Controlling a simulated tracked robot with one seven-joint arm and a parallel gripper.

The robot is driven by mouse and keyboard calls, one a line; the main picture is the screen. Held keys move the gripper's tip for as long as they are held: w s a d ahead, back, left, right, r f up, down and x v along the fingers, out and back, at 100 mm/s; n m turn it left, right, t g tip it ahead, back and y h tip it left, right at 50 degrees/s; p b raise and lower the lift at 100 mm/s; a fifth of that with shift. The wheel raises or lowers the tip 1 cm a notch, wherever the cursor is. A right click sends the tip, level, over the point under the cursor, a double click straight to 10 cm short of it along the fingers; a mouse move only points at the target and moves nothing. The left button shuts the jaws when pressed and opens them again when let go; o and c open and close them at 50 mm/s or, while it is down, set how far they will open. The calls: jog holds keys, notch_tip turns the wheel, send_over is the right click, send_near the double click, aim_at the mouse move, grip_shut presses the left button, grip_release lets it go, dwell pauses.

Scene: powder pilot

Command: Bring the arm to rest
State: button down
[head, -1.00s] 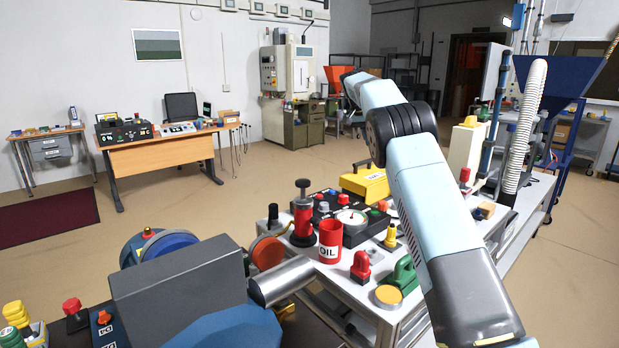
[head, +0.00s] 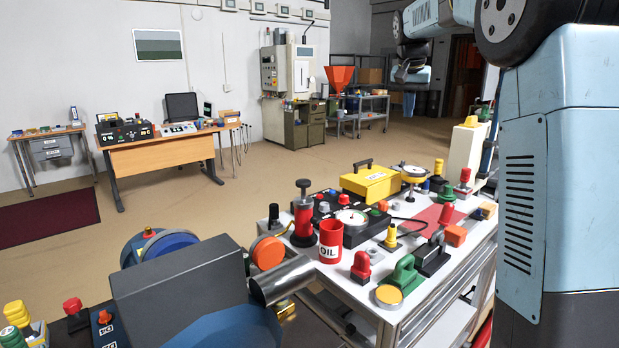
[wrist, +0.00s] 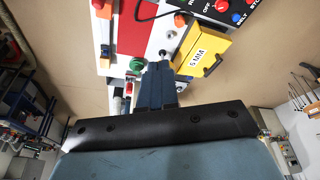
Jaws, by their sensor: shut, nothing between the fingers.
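My arm (head: 560,150) rises on the right of the head view and bends over near the top edge. Its far end hangs down with my gripper (head: 409,108) pointing down at the upper middle. In the wrist view my gripper (wrist: 158,68) has its dark blue fingers together with nothing between them. The gripper is in the air, apart from the bench things. My upper arm hides part of the bench's right side and the room behind it.
A white bench (head: 412,312) holds a red OIL can (head: 330,243), a yellow case (head: 369,183), a green-handled tool (head: 403,274) and several knobs. A wooden desk (head: 165,153) stands back left. Open floor (head: 260,180) lies between them.

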jog(key=s+a+f+n+t+y, duration=0.1)
jog(key=s+f+n, duration=0.15)
jog(key=s, duration=2.25)
jog(key=s+a+f+n, duration=0.1)
jog(key=s+f, duration=0.4)
jog(key=s, duration=0.4)
jog(key=s+a+f+n+t, duration=0.1)
jog(key=s+f, duration=0.5)
jog(key=s, duration=0.3)
jog(key=shift+a+f+y, duration=0.2)
jog(key=shift+y, duration=0.1)
jog(key=shift+w+f, duration=0.25)
jog(key=shift+w, duration=0.55)
